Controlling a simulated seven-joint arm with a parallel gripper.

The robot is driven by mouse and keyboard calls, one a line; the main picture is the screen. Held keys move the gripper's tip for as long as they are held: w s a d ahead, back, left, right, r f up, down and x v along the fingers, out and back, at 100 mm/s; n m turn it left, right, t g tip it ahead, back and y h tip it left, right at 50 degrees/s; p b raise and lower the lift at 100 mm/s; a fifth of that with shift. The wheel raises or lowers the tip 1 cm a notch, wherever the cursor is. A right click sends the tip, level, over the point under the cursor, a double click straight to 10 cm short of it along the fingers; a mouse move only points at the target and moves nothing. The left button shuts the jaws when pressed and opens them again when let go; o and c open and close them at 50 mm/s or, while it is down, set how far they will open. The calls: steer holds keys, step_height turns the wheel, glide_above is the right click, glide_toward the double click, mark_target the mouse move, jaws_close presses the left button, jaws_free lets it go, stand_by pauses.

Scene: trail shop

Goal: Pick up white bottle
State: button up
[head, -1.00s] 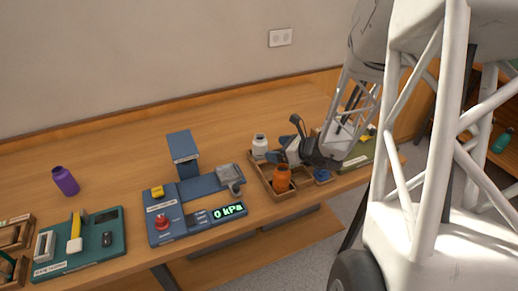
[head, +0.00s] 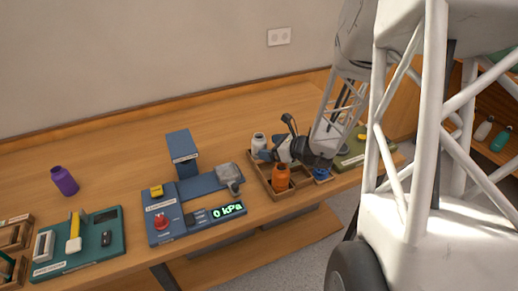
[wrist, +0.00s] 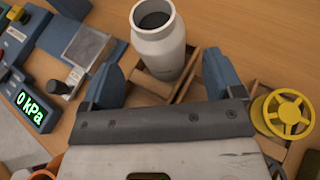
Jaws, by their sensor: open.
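The white bottle (head: 259,142) stands upright in the back left of a wooden tray (head: 254,178) on the bench. In the wrist view the white bottle (wrist: 158,48) has an open dark mouth and stands between the two blue fingers. My gripper (wrist: 162,66) is open, with one finger on each side of the bottle. A gap shows between the bottle and each finger. In the head view my gripper (head: 270,153) is just right of the bottle, low over the tray, and hides part of it.
An orange bottle (head: 281,178) stands in the tray's front. A yellow wheel (wrist: 285,115) is right of my gripper. A blue pressure station (head: 185,222) reading 0 kPa lies to the left. A purple bottle (head: 64,181) stands far left. The bench's back is clear.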

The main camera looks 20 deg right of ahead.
mark_target(259, 147)
steer(key=shift+w, duration=0.1)
steer(key=shift+x, duration=2.5)
steer(key=shift+f, duration=0.1)
steer(key=shift+c, duration=0.4)
steer(key=c, duration=1)
steer(key=shift+c, duration=0.2)
steer(key=shift+r, duration=5)
